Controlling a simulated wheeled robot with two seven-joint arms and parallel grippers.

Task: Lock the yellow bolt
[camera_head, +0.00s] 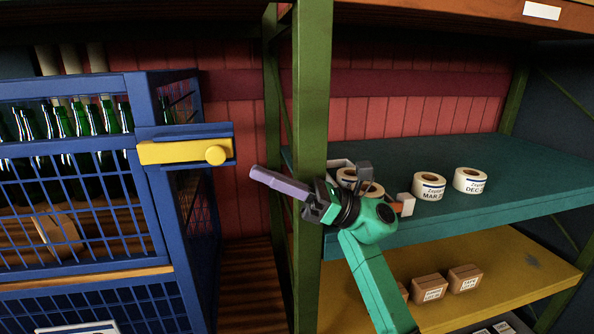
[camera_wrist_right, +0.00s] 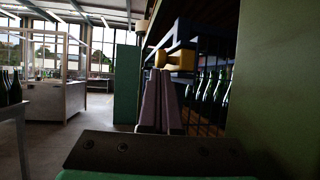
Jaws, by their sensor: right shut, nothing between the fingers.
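The yellow bolt (camera_head: 180,152) is a flat bar with a round knob at its right end, set in a blue bracket on the upper right corner of the blue cage. My right gripper (camera_head: 254,173) is to the right of the knob and slightly lower, with a visible gap between them in the head view. Its purple fingers are shut together and hold nothing. In the right wrist view the fingers (camera_wrist_right: 161,75) point toward the bolt (camera_wrist_right: 178,60), which shows just beyond their tips. I cannot tell the exact distance. My left gripper is not in view.
The blue cage (camera_head: 158,222) holds several green bottles (camera_head: 82,118). A green shelf post (camera_head: 312,85) stands close beside my right gripper. Label rolls (camera_head: 429,186) lie on the teal shelf, and small boxes (camera_head: 429,288) on the yellow shelf below.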

